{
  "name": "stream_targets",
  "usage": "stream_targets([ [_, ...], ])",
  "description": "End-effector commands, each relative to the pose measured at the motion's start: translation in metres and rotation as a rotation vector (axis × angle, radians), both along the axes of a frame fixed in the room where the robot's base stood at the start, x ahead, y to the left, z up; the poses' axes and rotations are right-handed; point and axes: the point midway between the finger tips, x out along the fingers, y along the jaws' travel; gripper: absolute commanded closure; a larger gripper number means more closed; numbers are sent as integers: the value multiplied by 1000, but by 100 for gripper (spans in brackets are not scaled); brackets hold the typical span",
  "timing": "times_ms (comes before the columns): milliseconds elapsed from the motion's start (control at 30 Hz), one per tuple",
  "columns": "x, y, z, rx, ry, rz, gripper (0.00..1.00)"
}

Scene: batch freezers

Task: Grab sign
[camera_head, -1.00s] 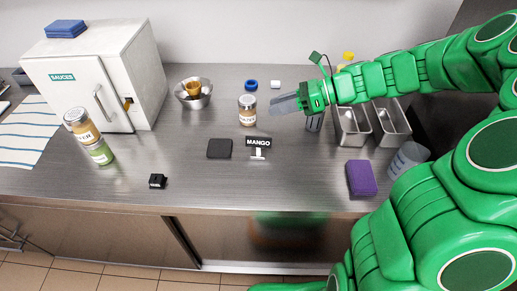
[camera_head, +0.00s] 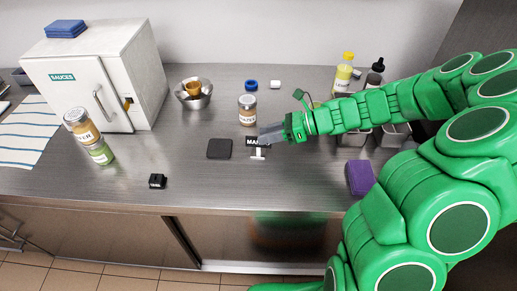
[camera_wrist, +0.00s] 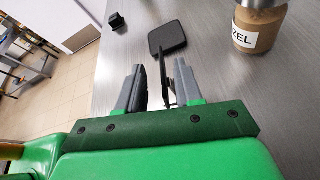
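The black MANGO sign (camera_head: 253,143) stands upright on its small white stand on the steel counter. My gripper (camera_head: 268,134) reaches over it from the right and hides the right part of its lettering. In the wrist view my gripper (camera_wrist: 158,72) is open, with its two grey fingers apart. The sign (camera_wrist: 164,76) shows there as a thin dark edge between the fingers, closer to the right one. I cannot tell whether it touches that finger.
A jar (camera_head: 248,111) stands just behind the sign. A black square pad (camera_head: 219,148) lies to its left, with a small black block (camera_head: 157,181) farther left. A purple block (camera_head: 360,178) and metal containers sit near my arm. The front middle counter is clear.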

Motion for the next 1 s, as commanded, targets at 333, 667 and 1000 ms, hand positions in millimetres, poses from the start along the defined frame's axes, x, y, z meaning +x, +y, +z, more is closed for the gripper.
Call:
stream_targets([
  [333,0,35,-17,1,1,2,65],
  [667,1,44,-21,-1,-1,-2,65],
  [1000,1,44,-21,0,0,-1,100],
])
